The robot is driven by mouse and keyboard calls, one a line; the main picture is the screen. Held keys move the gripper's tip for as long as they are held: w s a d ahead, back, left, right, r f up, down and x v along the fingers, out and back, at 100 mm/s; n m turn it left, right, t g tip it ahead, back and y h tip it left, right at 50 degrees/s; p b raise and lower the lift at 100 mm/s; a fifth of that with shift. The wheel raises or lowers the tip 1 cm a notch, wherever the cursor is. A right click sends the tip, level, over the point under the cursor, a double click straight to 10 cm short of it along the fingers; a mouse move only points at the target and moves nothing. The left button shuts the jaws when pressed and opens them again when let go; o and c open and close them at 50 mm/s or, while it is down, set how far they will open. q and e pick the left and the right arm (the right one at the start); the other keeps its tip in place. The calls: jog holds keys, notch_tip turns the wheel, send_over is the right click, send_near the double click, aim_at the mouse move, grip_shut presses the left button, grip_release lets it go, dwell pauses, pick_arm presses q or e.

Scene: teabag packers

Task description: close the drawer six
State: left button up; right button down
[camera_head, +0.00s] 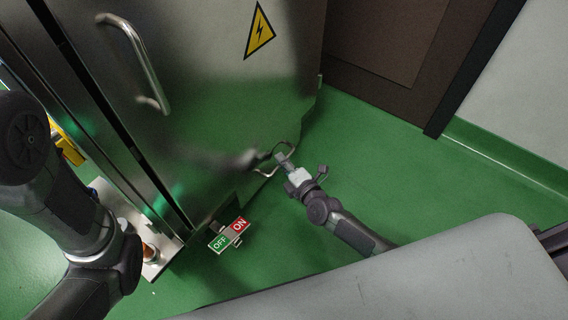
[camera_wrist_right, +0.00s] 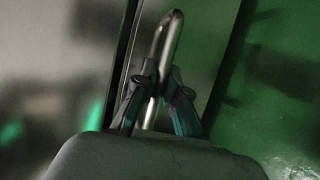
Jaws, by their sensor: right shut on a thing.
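A thin metal handle (camera_head: 264,174) juts from the lower edge of the steel cabinet (camera_head: 215,95) in the head view. My right gripper (camera_head: 283,160) is at this handle. In the right wrist view the handle bar (camera_wrist_right: 165,40) passes between the two fingers of my right gripper (camera_wrist_right: 158,85), which are shut around it. The handle is fixed to a narrow steel panel beside a straight seam. No number shows on it, and I cannot tell how far the drawer stands out. My left gripper is not in view; only its arm shows at the left.
A larger curved handle (camera_head: 138,60) and a yellow warning sign (camera_head: 260,32) are on the cabinet. An OFF/ON plate (camera_head: 230,236) is near its bottom corner. Green floor (camera_head: 365,150) lies open to the right, up to a brown door (camera_head: 385,45). A grey surface (camera_head: 440,280) fills the lower right.

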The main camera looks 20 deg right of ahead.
jog(key=c, duration=1.2)
grip_release()
jog(key=shift+w+a, duration=0.2)
jog(key=v, duration=1.2)
jog(key=shift+s, duration=0.1)
